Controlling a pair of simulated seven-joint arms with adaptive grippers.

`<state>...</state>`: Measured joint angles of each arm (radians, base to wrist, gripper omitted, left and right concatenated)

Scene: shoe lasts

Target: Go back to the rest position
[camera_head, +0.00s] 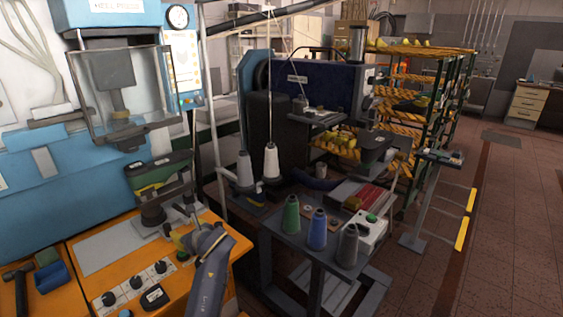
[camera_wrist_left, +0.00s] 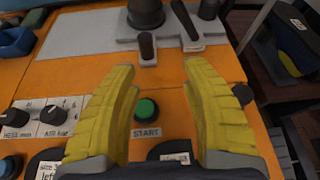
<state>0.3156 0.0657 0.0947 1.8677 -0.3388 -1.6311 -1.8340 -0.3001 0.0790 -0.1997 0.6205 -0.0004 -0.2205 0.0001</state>
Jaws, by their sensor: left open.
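My left gripper (camera_head: 184,238) hangs over the orange bench of the blue machine, and my dark arm link covers part of the bench. In the left wrist view, its two yellow ribbed fingers (camera_wrist_left: 158,72) are spread apart with nothing between them. A green START button (camera_wrist_left: 147,110) shows between and below the fingers, and I see no contact with it. My right gripper is in neither view.
The blue heel press (camera_head: 40,175) stands behind the orange bench (camera_head: 75,270), which has black knobs (camera_head: 108,298). A dark table (camera_head: 290,242) with thread cones (camera_head: 317,230) stands to the right. Open floor (camera_head: 500,220) lies at the far right.

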